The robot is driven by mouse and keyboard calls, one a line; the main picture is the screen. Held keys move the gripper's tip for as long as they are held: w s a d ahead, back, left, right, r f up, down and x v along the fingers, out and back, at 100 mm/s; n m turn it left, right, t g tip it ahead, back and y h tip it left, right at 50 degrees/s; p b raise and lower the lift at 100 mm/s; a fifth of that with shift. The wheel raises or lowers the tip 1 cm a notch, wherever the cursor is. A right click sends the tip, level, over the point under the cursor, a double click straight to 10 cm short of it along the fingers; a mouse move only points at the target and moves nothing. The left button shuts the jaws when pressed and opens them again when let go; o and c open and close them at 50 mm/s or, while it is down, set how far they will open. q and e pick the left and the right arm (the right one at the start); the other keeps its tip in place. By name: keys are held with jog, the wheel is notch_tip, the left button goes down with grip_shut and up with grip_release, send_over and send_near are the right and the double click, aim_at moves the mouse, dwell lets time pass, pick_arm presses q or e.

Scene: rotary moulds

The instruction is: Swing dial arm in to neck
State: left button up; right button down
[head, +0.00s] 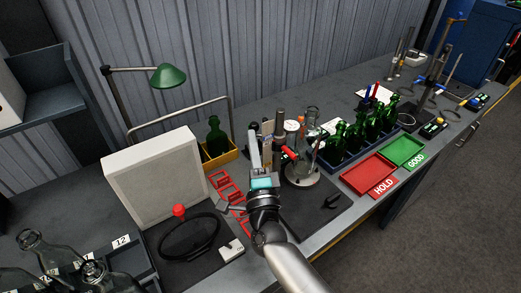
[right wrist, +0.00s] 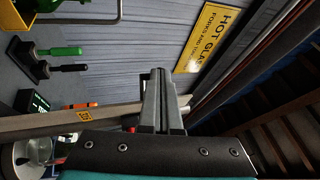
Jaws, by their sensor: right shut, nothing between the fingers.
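A gauge stand with a round pale base (head: 303,177) stands on the dark mat, with a clear bottle on it and a dark post (head: 279,125) beside the bottle. A red part (head: 290,153) shows near the bottle. The dial arm is too small and crowded to pick out surely. My right gripper (head: 253,145) is left of the stand, its fingers shut and empty. In the right wrist view the closed fingers (right wrist: 158,78) show in front of a long beige bar (right wrist: 50,124) with a yellow label; I cannot tell whether they touch. My left gripper is out of view.
A black object (head: 333,201) lies on the mat.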

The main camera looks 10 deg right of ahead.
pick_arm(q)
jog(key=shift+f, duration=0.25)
pick_arm(e)
jog(key=shift+w+a, duration=0.1)
jog(key=shift+w, duration=0.3)
